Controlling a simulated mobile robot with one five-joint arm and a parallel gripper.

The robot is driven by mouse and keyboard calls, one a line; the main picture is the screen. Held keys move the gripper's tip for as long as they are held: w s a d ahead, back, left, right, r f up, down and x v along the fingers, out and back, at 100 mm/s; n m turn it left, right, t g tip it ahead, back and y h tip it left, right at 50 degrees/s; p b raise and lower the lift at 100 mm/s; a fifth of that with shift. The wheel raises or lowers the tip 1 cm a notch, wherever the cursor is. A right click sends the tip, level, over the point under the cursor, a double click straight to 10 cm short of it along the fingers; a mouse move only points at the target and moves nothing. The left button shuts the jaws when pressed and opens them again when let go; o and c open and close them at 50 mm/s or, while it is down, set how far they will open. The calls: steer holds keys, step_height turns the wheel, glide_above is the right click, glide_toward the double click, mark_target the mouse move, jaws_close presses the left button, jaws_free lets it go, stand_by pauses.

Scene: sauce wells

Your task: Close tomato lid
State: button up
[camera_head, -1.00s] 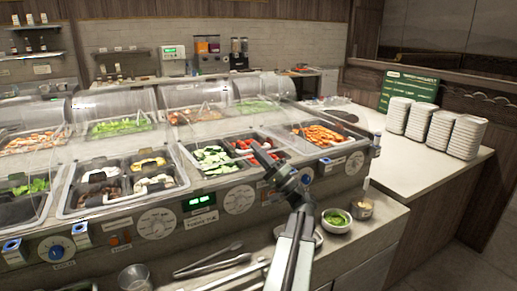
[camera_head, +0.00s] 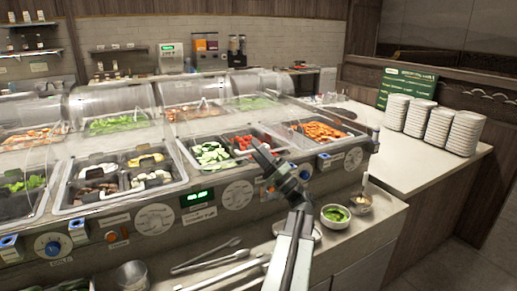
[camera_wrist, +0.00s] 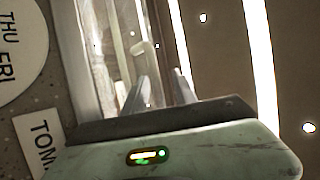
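In the head view, red tomatoes (camera_head: 239,141) lie in a well of the counter, next to a well of pale green cucumber pieces (camera_head: 211,153). My gripper (camera_head: 258,147) is at the front of the tomato well, partly covering it. In the wrist view, my gripper's two fingers (camera_wrist: 160,88) are apart, with nothing clearly held between them. Beyond them is a clear panel with a pale knob-like part (camera_wrist: 144,47), perhaps the tomato lid; I cannot tell whether a finger touches it. A label reading "TOM" (camera_wrist: 38,137) is at the left.
Clear curved covers (camera_head: 110,93) stand along the wells. Orange food (camera_head: 320,131) fills the well to the right. On the front ledge are tongs (camera_head: 213,262), a bowl of greens (camera_head: 335,215) and a small cup (camera_head: 361,204). White plate stacks (camera_head: 430,124) stand at the right.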

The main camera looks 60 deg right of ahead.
steer(key=b+v, duration=0.4)
steer(key=v, duration=0.3)
steer(key=shift+s+f, duration=0.25)
steer(key=shift+s, duration=0.05)
